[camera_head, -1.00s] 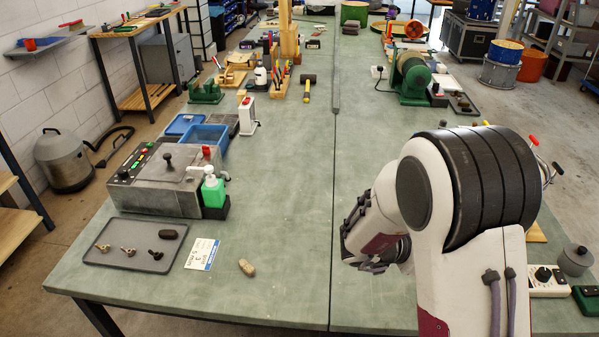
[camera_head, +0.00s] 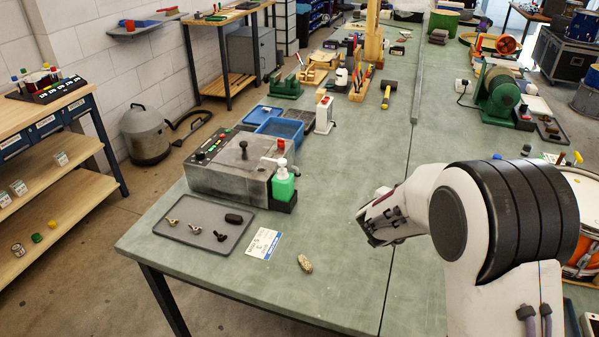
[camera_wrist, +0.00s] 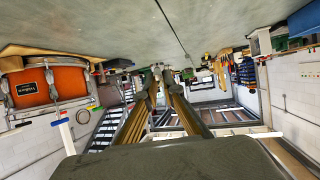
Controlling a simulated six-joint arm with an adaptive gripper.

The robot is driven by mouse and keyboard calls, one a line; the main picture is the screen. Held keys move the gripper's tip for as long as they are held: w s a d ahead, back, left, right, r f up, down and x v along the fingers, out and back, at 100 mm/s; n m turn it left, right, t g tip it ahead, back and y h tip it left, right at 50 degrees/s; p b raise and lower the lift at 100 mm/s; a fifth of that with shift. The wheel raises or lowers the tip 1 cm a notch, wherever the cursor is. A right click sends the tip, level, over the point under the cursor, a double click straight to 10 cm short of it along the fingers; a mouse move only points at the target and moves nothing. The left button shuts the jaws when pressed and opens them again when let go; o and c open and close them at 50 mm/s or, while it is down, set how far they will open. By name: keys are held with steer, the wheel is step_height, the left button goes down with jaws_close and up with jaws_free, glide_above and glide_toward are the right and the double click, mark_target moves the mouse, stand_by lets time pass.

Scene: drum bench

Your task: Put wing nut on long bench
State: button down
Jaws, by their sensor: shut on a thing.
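My gripper (camera_head: 366,238) is in the air above the near part of the long bench (camera_head: 345,195), a green-topped bench. In the wrist view its fingers (camera_wrist: 156,78) come together on a small greyish thing (camera_wrist: 157,70) at their tips. It is likely the wing nut, but too small and partly covered to make out its shape. The wrist picture is upside down, with the bench top along its upper edge. In the head view the held thing cannot be made out.
A grey tray (camera_head: 202,240) holds small winged fasteners and a dark block (camera_head: 233,218). A printed card (camera_head: 264,244) and a tan lump (camera_head: 305,263) lie nearby. A grey machine (camera_head: 230,168) and green bottle (camera_head: 283,182) stand behind. Bare bench lies around (camera_head: 340,170).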

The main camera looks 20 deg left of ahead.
steer(key=a+n+y, duration=0.5)
steer(key=a+y, duration=0.1)
steer(key=a, duration=0.7)
steer(key=n+y, duration=0.2)
glide_above(338, 226)
steer(key=shift+f, duration=1.15)
steer(key=shift+g, duration=0.3)
steer(key=shift+f, duration=3.1)
steer(key=shift+f, duration=1.9)
steer(key=shift+f, duration=0.15)
steer(key=c, duration=2.2)
jaws_free()
